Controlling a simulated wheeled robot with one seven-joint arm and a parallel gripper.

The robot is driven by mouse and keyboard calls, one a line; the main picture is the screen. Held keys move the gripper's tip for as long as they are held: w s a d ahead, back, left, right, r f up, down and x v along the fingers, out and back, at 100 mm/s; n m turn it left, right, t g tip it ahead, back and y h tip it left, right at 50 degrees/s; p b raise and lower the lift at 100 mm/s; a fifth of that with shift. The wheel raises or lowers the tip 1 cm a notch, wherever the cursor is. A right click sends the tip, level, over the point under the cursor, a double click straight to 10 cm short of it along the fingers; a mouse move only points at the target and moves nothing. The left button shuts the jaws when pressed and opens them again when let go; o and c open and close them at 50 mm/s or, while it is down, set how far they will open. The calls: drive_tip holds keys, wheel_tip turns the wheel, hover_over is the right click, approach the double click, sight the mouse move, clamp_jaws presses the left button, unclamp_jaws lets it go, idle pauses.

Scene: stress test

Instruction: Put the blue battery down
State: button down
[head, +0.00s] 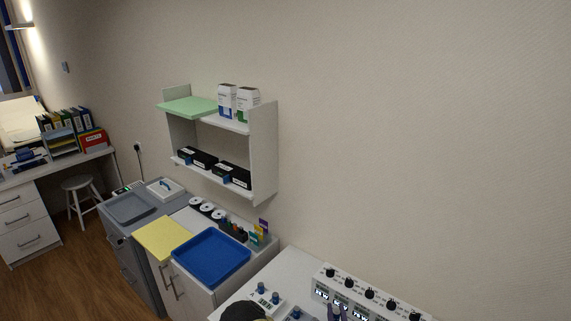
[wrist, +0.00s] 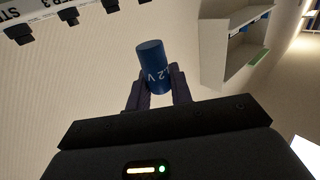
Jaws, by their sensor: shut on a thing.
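The blue battery (wrist: 152,60) shows in the wrist view as a short upright-looking cylinder with white lettering on its side. My gripper (wrist: 156,86) is shut on it, with one dark finger on each side of its lower part. In the head view, small blue-topped cylinders (head: 275,297) stand on a white block at the bottom. I cannot tell whether the held battery shows in the head view.
A white panel with black knobs (head: 368,295) stands along the wall on the white worktop (head: 287,267). To its left are a blue tray (head: 210,257), a yellow board (head: 161,239) and a grey tray (head: 130,208). A white wall shelf (head: 263,150) holds boxes above.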

drive_tip(key=shift+s+d+f, duration=0.2)
drive_tip(key=shift+d, duration=0.05)
drive_tip(key=shift+f, duration=0.1)
drive_tip(key=shift+s+f+b, duration=0.25)
drive_tip(key=shift+s+b, duration=0.05)
drive_tip(key=shift+b, duration=0.7)
drive_tip(key=shift+s+f+b, duration=0.2)
drive_tip(key=shift+s+b, duration=0.3)
drive_tip(key=shift+b, duration=0.7)
drive_tip(key=shift+s+r+b, duration=0.15)
drive_tip(key=shift+s+b, duration=0.15)
drive_tip(key=shift+b, duration=0.1)
drive_tip(key=shift+r, duration=0.1)
